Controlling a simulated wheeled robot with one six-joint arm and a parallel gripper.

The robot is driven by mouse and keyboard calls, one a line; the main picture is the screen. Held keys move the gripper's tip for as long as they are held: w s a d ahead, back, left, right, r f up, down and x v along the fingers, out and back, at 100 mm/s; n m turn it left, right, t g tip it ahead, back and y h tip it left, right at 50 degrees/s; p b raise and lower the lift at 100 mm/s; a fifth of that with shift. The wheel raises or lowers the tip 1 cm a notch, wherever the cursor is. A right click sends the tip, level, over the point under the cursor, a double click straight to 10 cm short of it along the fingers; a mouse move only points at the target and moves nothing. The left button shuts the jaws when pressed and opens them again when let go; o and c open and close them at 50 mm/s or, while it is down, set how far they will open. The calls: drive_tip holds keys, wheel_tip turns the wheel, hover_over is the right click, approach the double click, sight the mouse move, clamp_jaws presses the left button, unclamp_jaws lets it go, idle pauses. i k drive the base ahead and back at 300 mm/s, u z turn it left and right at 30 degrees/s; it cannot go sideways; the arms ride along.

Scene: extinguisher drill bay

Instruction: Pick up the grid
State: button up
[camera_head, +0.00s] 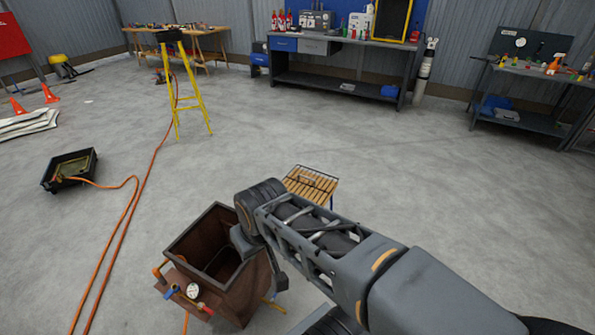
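A small slatted wooden stand (322,187) with thin legs stands on the floor just beyond my arm. A thin dark wire outline, which may be the grid (318,173), shows along the top of its slats; I cannot make it out clearly. My arm reaches in from the lower right, and its wrist covers the stand's near side. My gripper (262,262) points down beside the right rim of a brown open-topped metal box (192,243). Its fingers are mostly hidden behind my own arm, so whether they are open or hold anything does not show.
The brown box has a pressure gauge (193,291) and valves at its front. An orange hose (128,238) runs along the left floor to a black tray (69,170). A yellow tripod stand (190,92) and workbenches (338,72) stand behind. The middle floor is clear.

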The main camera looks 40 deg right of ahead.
sight(307, 181)
drive_tip(key=z, duration=2)
drive_tip(key=k, duration=1.15)
drive_tip(key=z, duration=1)
drive_tip(key=i, duration=0.75)
drive_tip(key=u, duration=0.5)
drive_tip(key=i, duration=2.2)
drive_tip(key=u, duration=1.25)
drive_tip(key=i, duration=1.2)
drive_tip(key=u, duration=1.7)
drive_tip(key=i, duration=0.6)
drive_tip(key=u, duration=0.4)
